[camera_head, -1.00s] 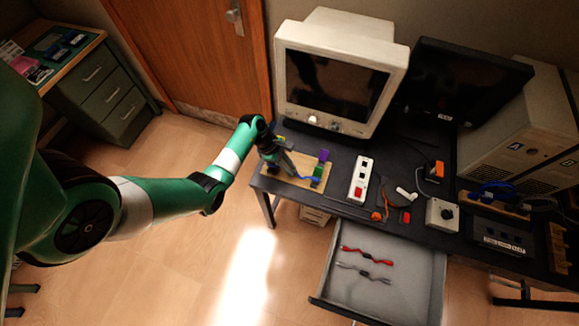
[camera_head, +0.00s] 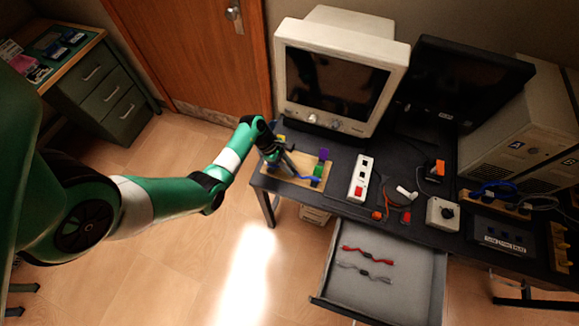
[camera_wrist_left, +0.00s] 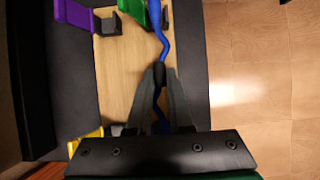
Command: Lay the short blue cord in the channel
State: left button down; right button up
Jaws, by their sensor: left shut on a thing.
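The short blue cord (camera_head: 304,177) lies over a wooden board (camera_head: 270,182) on the desk's left end. In the left wrist view the cord (camera_wrist_left: 164,42) has a dark sleeve at its middle and runs up to a green block (camera_wrist_left: 132,8). My left gripper (camera_head: 291,174) is low over the board. Its fingers (camera_wrist_left: 160,78) are shut on the cord near the dark sleeve. Whether the cord sits inside the green block or beside it, I cannot tell. A purple block (camera_wrist_left: 75,14) and a partly hidden yellow block (camera_wrist_left: 88,137) also stand on the board. My right gripper is out of view.
A beige monitor (camera_head: 334,75) stands behind the board. A white power strip (camera_head: 360,178) lies to its right. An open drawer (camera_head: 413,270) below holds a red cord (camera_head: 368,256) and a grey cord (camera_head: 364,272).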

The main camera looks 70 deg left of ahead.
pick_arm(q)
jog(key=shift+f+b, duration=0.3)
jog(key=shift+f, duration=0.35)
dwell(0.8)
jog(key=shift+c, duration=0.5)
grip_release()
dwell(0.6)
jog(key=shift+p+v, duration=0.9)
jog(key=shift+v, duration=0.05)
jog(key=p+v, duration=0.5)
jog(key=shift+a+r, duration=0.1)
jog(key=shift+r, duration=0.15)
